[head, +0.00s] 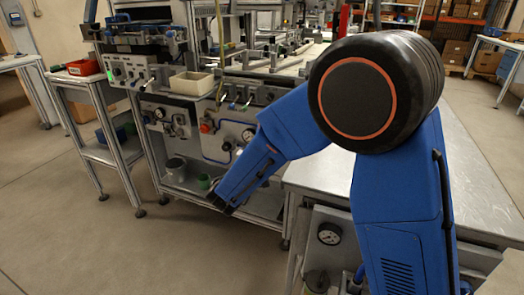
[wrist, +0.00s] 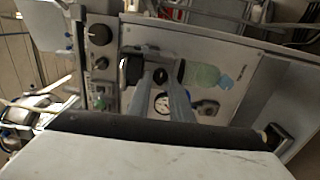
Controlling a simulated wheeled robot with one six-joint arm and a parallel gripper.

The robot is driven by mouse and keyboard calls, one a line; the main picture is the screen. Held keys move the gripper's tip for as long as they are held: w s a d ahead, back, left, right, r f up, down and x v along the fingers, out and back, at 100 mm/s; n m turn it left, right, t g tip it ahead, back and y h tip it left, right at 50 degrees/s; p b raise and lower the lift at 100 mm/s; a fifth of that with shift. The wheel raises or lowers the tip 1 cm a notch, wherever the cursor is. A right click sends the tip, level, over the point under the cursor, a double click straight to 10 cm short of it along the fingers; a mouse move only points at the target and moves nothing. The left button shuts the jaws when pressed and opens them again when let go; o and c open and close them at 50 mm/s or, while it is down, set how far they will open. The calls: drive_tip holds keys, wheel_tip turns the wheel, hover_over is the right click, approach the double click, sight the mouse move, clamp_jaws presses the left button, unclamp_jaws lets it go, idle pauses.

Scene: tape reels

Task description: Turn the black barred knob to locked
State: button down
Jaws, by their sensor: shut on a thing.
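The black barred knob (wrist: 160,75) shows in the wrist view as a small dark shape on a pale grey panel (wrist: 228,107). My gripper (wrist: 161,68) reaches up from below in that view, one grey finger on each side of the knob, and is shut on it. The fingers cover part of the knob, so its bar's exact angle and any markings cannot be read. In the head view my blue arm bends down to the left in front of the workstation; I cannot make out the fingertips or the gripped knob there.
A round gauge (wrist: 162,103) sits just below the knob, between the fingers. Other black knobs (wrist: 98,33) line the left. A metal-topped bench (head: 470,185) stands beside my arm; the floor (head: 100,225) at left is clear.

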drive_tip(key=shift+n, duration=0.3)
drive_tip(key=n, duration=1.7)
drive_tip(key=shift+s+d+f, duration=0.1)
drive_tip(key=shift+d+f, duration=0.05)
drive_tip(key=shift+f, duration=0.1)
idle(0.3)
drive_tip(key=c, duration=1.6)
unclamp_jaws()
drive_tip(key=v, duration=1.7)
drive_tip(key=shift+s+r, duration=0.1)
drive_tip(key=shift+s, duration=0.1)
